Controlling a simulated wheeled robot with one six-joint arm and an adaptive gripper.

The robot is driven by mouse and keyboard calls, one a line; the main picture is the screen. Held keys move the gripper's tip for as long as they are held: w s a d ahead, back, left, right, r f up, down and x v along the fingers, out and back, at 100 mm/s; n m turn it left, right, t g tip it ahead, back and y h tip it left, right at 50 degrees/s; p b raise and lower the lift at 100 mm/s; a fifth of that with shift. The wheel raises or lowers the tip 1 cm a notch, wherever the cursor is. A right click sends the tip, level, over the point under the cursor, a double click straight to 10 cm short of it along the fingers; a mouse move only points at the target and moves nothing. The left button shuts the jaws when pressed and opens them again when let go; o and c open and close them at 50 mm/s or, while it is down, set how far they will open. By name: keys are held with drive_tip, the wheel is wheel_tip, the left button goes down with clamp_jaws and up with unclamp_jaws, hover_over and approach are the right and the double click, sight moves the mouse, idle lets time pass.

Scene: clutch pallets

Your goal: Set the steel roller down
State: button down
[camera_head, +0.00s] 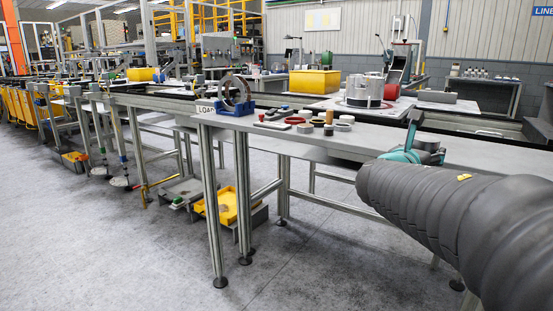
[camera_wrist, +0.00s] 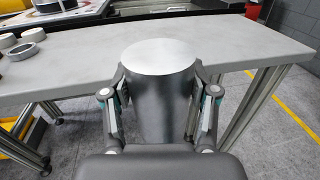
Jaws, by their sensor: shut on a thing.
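The steel roller (camera_wrist: 160,105) is a smooth grey cylinder with a bright flat top, and it stands roughly upright in the wrist view. My gripper (camera_wrist: 160,78) is shut on it, with one finger on each side. The roller's lower end is hidden by the gripper, and I cannot tell whether it touches anything. Behind it is the grey tabletop (camera_wrist: 75,72), with the front edge passing behind the roller. In the head view my gripper (camera_head: 413,147) is at the table's right part, and the roller is hidden there.
Pale rings (camera_wrist: 20,50) lie on the tabletop at the left of the wrist view. In the head view, small parts (camera_head: 318,122), a blue stand with a ring (camera_head: 236,95) and shiny cylinders (camera_head: 364,90) stand farther left and back. The tabletop right of the small parts looks clear.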

drive_tip(key=w+a+f+n+t+y, duration=0.1)
drive_tip(key=a+f, duration=0.4)
drive_tip(key=f, duration=0.8)
drive_tip(key=w+a+f+n+t+y, duration=0.1)
drive_tip(key=a+f+y, duration=0.3)
drive_tip(key=f, duration=0.9)
drive_tip(key=w+a+f+n+t+y, duration=0.1)
drive_tip(key=a+f+n+t+y, duration=0.1)
drive_tip(key=a+f, duration=0.5)
wheel_tip(320, 180, down, 6)
drive_tip(key=shift+w+a+r+n+y, duration=0.1)
drive_tip(key=shift+w+a+n+y, duration=0.15)
drive_tip(key=shift+n, duration=0.55)
drive_tip(key=shift+s, duration=0.15)
